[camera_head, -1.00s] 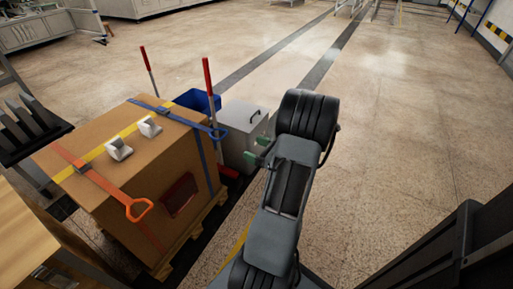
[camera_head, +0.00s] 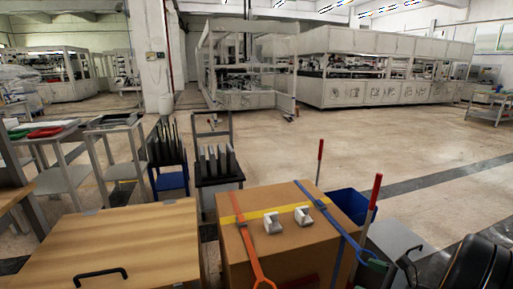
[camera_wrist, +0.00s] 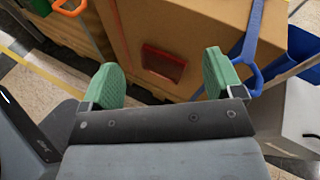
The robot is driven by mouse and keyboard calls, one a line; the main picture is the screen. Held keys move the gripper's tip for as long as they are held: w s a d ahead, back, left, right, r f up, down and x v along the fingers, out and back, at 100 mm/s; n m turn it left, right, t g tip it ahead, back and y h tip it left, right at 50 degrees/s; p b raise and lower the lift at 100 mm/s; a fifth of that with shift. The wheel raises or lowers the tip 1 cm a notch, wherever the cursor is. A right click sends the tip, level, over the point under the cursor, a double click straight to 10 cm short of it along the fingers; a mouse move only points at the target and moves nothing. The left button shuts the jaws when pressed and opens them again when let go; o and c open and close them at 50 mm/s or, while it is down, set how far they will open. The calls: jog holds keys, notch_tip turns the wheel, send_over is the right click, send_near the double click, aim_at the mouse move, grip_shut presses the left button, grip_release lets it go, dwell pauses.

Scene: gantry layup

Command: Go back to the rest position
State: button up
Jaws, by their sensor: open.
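My gripper (camera_wrist: 164,80) shows in the wrist view with its two green finger pads wide apart and nothing between them. It faces the side of a large cardboard box (camera_wrist: 125,30), which has a dark red handle slot (camera_wrist: 164,62). I cannot tell the exact gap to the box. In the head view the gripper is out of sight; only a black part of my arm shows at the lower right corner. The box also shows in the head view (camera_head: 240,245), with orange and blue straps and two small white-grey pieces (camera_head: 273,222) on top.
A wooden-topped crate (camera_head: 120,240) stands left of the box. A blue bin (camera_head: 350,205), a grey case (camera_head: 395,245) and red-handled poles (camera_head: 376,190) stand right of it. Black-slotted carts (camera_head: 215,165) are behind. Open floor (camera_head: 420,165) lies beyond, before white machine enclosures (camera_head: 380,70).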

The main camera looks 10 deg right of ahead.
jog(key=s+a+r+n+g+h+p, duration=0.1)
jog(key=s+a+r+n+g+p, duration=0.2)
jog(key=a+r+n+g+p, duration=0.9)
jog(key=s+a+r+n+t+h+p, duration=0.1)
jog(key=s+a+r+n+h+p, duration=0.1)
jog(key=r+n, duration=0.5)
jog(key=s+a+r+n+t+h+p, duration=0.2)
jog(key=a+r+n+h+p, duration=0.3)
jog(key=r, duration=0.6)
jog(key=shift+a+r+n+h+p, duration=0.2)
jog(key=shift+n+h+p, duration=0.3)
jog(key=shift+n+p, duration=0.65)
